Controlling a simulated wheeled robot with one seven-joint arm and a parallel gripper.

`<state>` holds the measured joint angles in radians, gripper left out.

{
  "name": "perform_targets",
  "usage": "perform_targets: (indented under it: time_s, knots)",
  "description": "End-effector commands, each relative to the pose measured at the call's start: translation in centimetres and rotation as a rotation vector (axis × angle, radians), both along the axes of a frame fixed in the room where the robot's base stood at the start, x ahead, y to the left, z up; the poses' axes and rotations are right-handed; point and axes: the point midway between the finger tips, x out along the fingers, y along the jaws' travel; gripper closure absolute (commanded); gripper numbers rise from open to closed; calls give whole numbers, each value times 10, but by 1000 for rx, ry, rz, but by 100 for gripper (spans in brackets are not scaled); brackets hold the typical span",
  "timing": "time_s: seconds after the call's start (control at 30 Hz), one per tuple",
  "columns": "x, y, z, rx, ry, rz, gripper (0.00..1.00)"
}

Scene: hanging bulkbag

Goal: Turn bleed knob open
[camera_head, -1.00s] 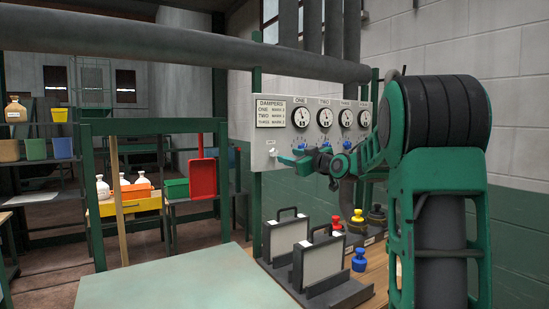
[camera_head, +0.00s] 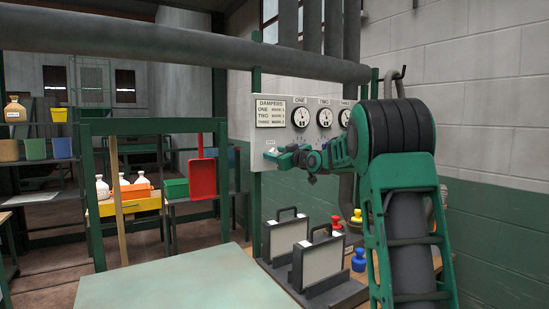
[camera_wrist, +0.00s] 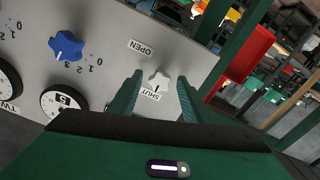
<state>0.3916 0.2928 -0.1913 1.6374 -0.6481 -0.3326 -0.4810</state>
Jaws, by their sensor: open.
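The bleed knob (camera_wrist: 159,78) is a small white knob on the grey damper panel (camera_head: 268,155). In the wrist view it sits between a label reading OPEN and a label reading SHUT, and its dark mark points toward SHUT. My gripper (camera_wrist: 158,92) is open, with one green finger on each side of the knob; I see gaps on both sides and cannot tell the depth. In the head view my gripper (camera_head: 272,155) is at the panel's lower left and hides the knob.
A blue numbered knob (camera_wrist: 66,46) and round gauges are on the same panel. Below the panel, two framed cases (camera_head: 318,262) stand on the bench with a blue weight (camera_head: 358,260). A thick grey pipe (camera_head: 180,52) runs above. A red scoop (camera_head: 202,178) hangs at left.

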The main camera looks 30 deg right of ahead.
Motion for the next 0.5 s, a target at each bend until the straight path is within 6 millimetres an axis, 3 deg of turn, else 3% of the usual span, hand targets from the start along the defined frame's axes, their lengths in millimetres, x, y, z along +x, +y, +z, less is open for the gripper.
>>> perform_targets:
  time_s: [0.03,0.17,0.2,0.5]
  knots:
    - [0,0,0,0,0,0,63]
    - [0,0,0,0,0,0,94]
    - [0,0,0,0,0,0,97]
    - [0,-1,0,29,2,-1,97]
